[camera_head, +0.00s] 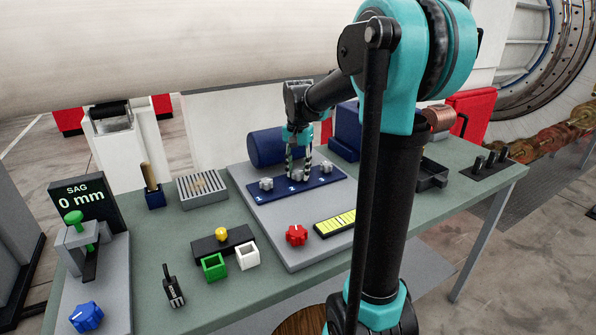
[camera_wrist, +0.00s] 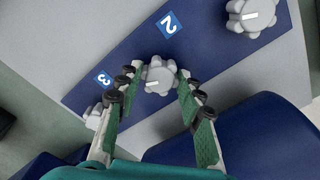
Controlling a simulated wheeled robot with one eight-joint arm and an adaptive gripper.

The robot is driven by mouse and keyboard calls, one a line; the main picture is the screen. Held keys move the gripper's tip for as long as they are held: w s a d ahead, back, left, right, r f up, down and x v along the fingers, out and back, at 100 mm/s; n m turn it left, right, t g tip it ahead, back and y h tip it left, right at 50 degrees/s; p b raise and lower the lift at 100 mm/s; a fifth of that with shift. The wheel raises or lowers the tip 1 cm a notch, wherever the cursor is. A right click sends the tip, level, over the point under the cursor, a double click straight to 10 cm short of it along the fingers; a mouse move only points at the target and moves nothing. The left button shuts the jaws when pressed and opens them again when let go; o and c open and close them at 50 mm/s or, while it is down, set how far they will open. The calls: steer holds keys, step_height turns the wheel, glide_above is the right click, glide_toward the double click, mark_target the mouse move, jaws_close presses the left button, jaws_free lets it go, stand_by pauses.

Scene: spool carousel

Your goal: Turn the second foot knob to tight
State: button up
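Three grey lobed knobs stand in a row on a blue numbered plate (camera_head: 313,185). My gripper (camera_head: 298,173) reaches down over the middle, second knob (camera_wrist: 160,75), with its fingers on either side of it. In the wrist view the gripper (camera_wrist: 153,72) is open, a narrow gap showing at the left of the knob; contact on the right cannot be told. The second knob has a short white mark on top. The "2" label (camera_wrist: 168,22) is beside it on the plate. The first knob (camera_head: 267,184) and third knob (camera_head: 326,168) are clear of the fingers.
A blue cylinder (camera_head: 275,147) lies just behind the plate. A red knob (camera_head: 297,235) and a yellow scale (camera_head: 336,222) are in front. The SAG display (camera_head: 81,198) reads 0 mm. My arm hides part of the bench.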

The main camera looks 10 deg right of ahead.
mark_target(298, 171)
steer(key=shift+o, duration=0.7)
step_height(298, 171, up, 12)
stand_by(0.4)
